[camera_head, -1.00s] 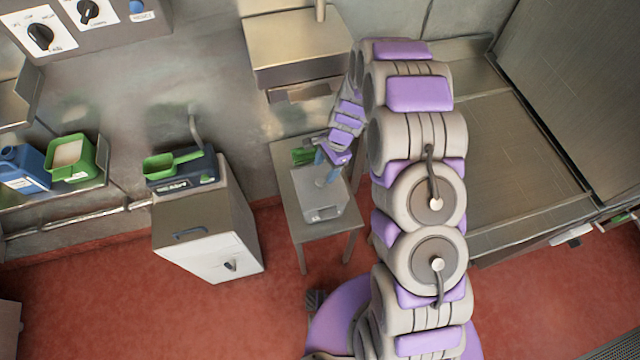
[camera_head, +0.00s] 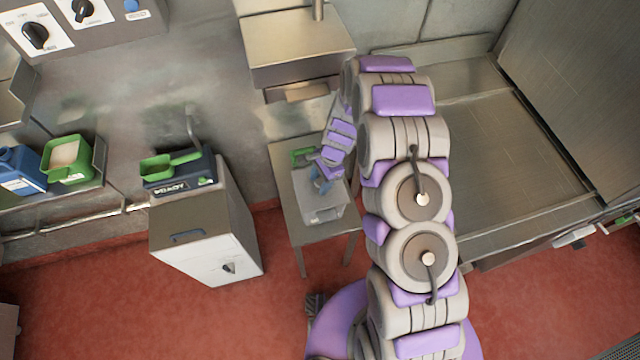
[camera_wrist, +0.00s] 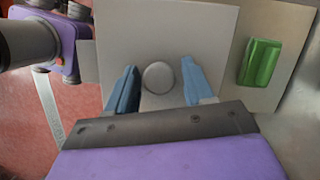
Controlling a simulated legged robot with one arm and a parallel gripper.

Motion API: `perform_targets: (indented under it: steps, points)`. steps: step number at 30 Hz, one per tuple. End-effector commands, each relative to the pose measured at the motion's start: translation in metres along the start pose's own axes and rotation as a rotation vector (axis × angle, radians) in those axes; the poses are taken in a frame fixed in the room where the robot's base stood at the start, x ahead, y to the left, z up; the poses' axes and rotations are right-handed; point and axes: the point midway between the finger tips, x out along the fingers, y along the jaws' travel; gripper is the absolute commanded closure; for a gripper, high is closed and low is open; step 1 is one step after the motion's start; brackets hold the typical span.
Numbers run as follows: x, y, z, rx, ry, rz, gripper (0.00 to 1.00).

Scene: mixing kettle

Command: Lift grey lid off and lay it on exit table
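A flat grey lid (camera_wrist: 205,40) with a round grey knob (camera_wrist: 158,77) fills the middle of the wrist view. In the head view, the grey lid (camera_head: 305,190) sits on or at a grey box shape on a small metal table (camera_head: 338,238); I cannot tell the exact support. My gripper (camera_wrist: 160,80) has blue fingers set apart on either side of the knob, with gaps to it on both sides. In the head view, my gripper (camera_head: 322,182) is low over the lid, partly hidden by my wrist.
A green object (camera_wrist: 260,63) lies beside the lid on the table and also shows in the head view (camera_head: 303,157). A white cabinet (camera_head: 208,240) carries a device with a green scoop. A blue jug (camera_head: 22,168) and a green bin (camera_head: 68,160) stand on the left shelf.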

Motion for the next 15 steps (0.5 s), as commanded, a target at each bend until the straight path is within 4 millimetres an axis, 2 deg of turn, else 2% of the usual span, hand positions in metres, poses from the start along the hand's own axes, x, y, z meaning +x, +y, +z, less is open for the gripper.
perform_targets:
  steps: [2, 12, 15]
  points:
    - [0.001, 0.0, 0.0004, 0.0, 0.001, 0.001, 0.6]
    - [0.0013, -0.0002, 0.0006, 0.0, 0.001, 0.002, 0.92]
    - [0.0008, -0.0002, 0.0008, 0.0, 0.001, 0.002, 0.95]
